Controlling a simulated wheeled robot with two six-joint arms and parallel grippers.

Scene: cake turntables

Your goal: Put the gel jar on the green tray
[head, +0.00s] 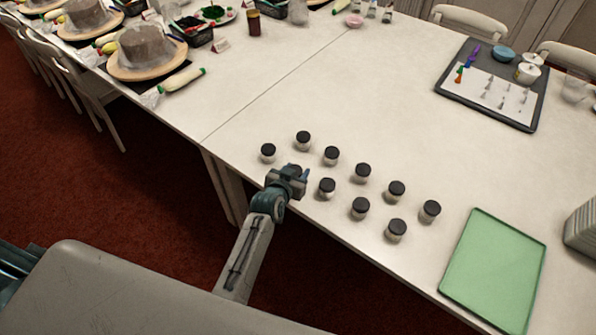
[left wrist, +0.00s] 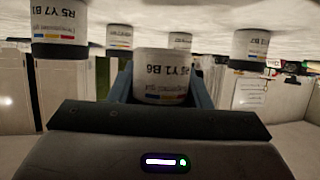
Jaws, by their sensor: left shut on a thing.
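My left gripper (head: 290,177) is shut on a gel jar (left wrist: 164,78) at the near left of the jar group. In the left wrist view this jar stands between the two fingers, its label upside down and reading about "R5 Y1 B6". In the head view the gripper mostly hides it. I cannot tell if it touches the table. Several other white jars with black lids (head: 360,207) stand upright in two rows beside the gripper. A neighbouring jar (left wrist: 59,27) shows a different label. The green tray (head: 493,270) lies empty at the right front. My right gripper is not in view.
A dark grey tray (head: 530,120) with a paper sheet and small bowls lies at the back right. A pale stack (head: 582,230) stands right of the green tray. Cakes on turntables (head: 147,55) stand at the far left. White table is clear between the jars and the back.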

